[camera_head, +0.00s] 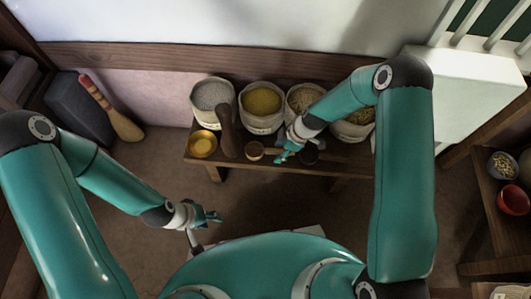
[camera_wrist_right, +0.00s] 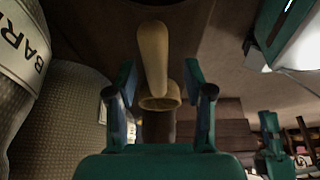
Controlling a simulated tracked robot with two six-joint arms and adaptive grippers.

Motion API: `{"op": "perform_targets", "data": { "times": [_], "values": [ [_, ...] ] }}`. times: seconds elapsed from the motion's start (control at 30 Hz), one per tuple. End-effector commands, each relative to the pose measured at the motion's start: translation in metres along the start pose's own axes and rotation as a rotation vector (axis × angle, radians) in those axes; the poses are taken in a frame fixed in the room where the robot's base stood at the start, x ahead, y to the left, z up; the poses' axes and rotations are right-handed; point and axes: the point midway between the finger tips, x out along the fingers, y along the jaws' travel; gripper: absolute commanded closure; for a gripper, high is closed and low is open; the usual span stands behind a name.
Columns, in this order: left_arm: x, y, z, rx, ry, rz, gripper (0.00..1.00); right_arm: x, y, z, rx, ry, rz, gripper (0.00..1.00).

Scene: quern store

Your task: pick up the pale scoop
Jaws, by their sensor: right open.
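The pale scoop (camera_wrist_right: 152,60) shows in the right wrist view as a tan handle with a round cup at its lower end. It appears in the gap between the two teal fingers of my right gripper (camera_wrist_right: 159,85), which are open and apart from it on both sides. In the head view a small round tan thing (camera_head: 254,151), likely the scoop's cup, sits on the low bench just left of my right gripper (camera_head: 281,157). My left gripper (camera_head: 212,217) hangs over the floor in front of the bench, too small to read its fingers.
The wooden bench (camera_head: 291,168) holds several grain sacks (camera_head: 261,120) along its back. A yellow bowl (camera_head: 203,144) and a dark brown upright piece (camera_head: 227,132) stand left of the scoop. A side table at right holds a red bowl (camera_head: 513,200). The floor between is clear.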

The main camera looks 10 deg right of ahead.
Motion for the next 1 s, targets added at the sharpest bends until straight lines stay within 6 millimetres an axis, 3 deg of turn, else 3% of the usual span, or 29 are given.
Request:
{"op": "perform_targets", "data": {
  "times": [0.1, 1.0],
  "values": [
    [0.0023, -0.0008, 0.0, 0.0, 0.0, 0.0, 0.6, 0.0086, 0.0006, 0.0001, -0.001, 0.0, 0.001, 0.48],
    [0.0096, -0.0035, -0.0001, 0.0, 0.0, 0.0, 0.6, 0.0118, 0.0001, 0.0014, 0.0, 0.0, 0.0, 0.48]
  ]
}}
